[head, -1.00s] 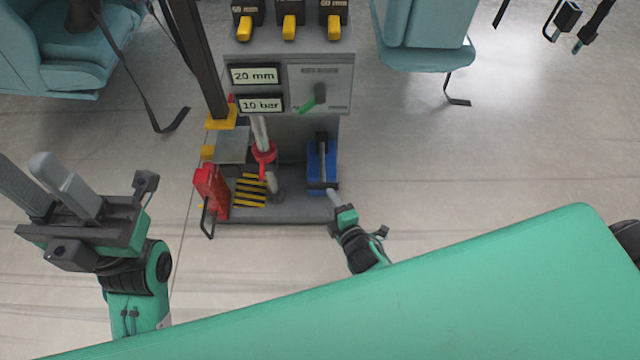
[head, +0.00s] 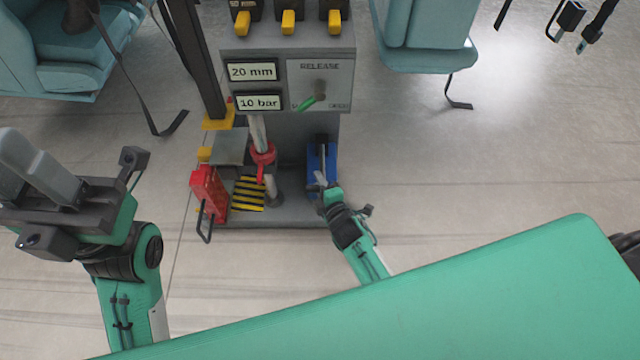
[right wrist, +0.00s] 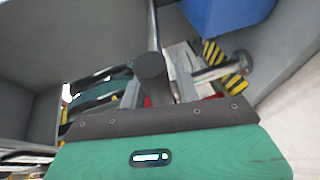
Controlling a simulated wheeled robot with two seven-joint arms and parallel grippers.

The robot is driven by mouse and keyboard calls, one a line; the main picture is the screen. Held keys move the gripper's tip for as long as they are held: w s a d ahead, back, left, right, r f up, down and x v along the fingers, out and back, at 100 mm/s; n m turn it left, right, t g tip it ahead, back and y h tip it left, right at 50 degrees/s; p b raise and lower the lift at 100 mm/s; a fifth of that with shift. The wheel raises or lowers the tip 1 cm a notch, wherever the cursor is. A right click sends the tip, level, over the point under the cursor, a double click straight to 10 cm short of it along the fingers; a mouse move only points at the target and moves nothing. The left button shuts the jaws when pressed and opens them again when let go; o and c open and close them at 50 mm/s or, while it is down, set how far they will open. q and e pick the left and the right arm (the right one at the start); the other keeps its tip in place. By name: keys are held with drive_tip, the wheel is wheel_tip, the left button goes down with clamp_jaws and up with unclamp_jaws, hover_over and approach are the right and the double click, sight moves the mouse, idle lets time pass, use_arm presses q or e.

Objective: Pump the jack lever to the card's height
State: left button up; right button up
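The blue pump (head: 331,160) sits at the lower right of the grey stand, with a grey jack lever (head: 322,160) rising from it. My right gripper (head: 321,181) is at the lever's near end. In the right wrist view the lever's round end (right wrist: 150,66) shows between the parted fingers; contact is unclear. Two plates on the stand read "20 mm" (head: 252,72) and "10 bar" (head: 259,102). A green release handle (head: 314,102) is beside them.
A red block with a wire handle (head: 208,192), a red-collared post (head: 262,155) and a striped plate (head: 249,193) stand left of the pump. Yellow-tipped black blocks (head: 288,20) top the stand. Teal seats (head: 425,35) stand behind. Floor at right is clear.

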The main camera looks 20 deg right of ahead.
clamp_jaws()
